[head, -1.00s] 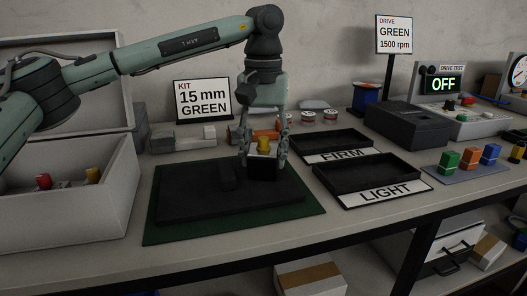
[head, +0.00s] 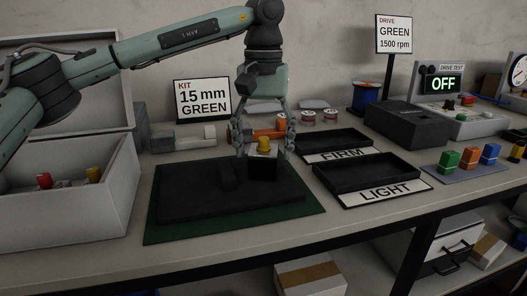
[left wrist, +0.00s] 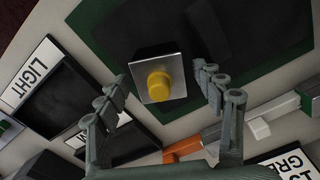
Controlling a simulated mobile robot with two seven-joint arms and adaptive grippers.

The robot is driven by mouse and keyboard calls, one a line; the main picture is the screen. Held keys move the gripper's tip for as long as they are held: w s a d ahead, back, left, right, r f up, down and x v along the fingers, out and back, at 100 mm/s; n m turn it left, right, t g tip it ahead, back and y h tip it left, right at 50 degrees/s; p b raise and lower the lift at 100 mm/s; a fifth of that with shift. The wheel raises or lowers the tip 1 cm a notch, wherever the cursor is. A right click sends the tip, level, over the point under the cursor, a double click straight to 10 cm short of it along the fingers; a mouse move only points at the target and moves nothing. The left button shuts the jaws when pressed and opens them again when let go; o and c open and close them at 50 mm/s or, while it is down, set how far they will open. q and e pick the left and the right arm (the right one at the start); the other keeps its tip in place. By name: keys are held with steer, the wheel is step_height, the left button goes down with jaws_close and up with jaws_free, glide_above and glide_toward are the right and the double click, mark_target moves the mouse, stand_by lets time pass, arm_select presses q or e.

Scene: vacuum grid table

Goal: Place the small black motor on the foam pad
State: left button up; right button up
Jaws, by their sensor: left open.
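The small black motor (head: 263,167) is a dark block with a silver top plate and a yellow cap. It stands upright at the back right part of the dark foam pad (head: 190,207), which lies on a green mat. My left gripper (head: 264,149) is open, with its fingers on either side of the motor's top and apart from it. In the left wrist view the motor's silver face and yellow cap (left wrist: 158,86) show between the spread fingers (left wrist: 160,80). My right gripper is not in view.
The FIRM tray (head: 327,158) and LIGHT tray (head: 381,193) are to the right. An open grey case (head: 65,215) stands at the left. An orange and grey part (head: 267,133) lies behind the gripper.

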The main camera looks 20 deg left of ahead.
arm_select(q)
step_height(320, 180, up, 10)
steer(key=shift+p, duration=0.3)
steer(key=shift+r, duration=0.4)
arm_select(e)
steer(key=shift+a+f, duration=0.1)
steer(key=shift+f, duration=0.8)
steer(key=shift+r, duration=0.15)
